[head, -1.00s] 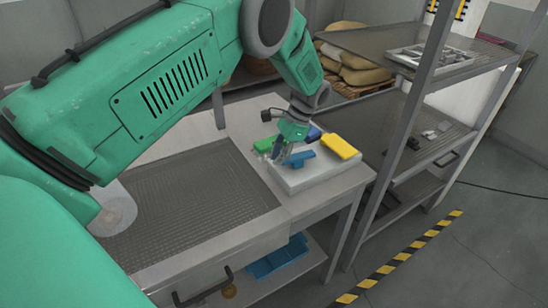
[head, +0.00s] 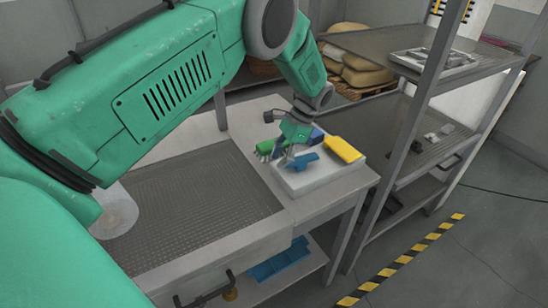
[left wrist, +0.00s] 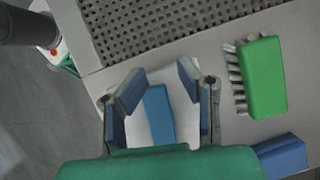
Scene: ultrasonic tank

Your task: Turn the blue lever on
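The blue lever (head: 304,162) sits on a white slab-like base (head: 322,178) at the right end of the metal table. It also shows in the left wrist view (left wrist: 158,115) as a flat blue bar. My left gripper (head: 287,152) hangs at the lever's left side in the head view. In the left wrist view my left gripper (left wrist: 160,88) is open, with one finger on each side of the lever. I cannot tell whether either finger touches it. The fingers partly hide the lever and base. My right gripper is in neither view.
A green brush (head: 267,148) lies left of the base, and a yellow block (head: 343,150) lies at its back right. A blue block (left wrist: 280,155) is close by. A perforated sunken tray (head: 190,205) fills the table's middle. A metal shelf rack (head: 425,95) stands at right.

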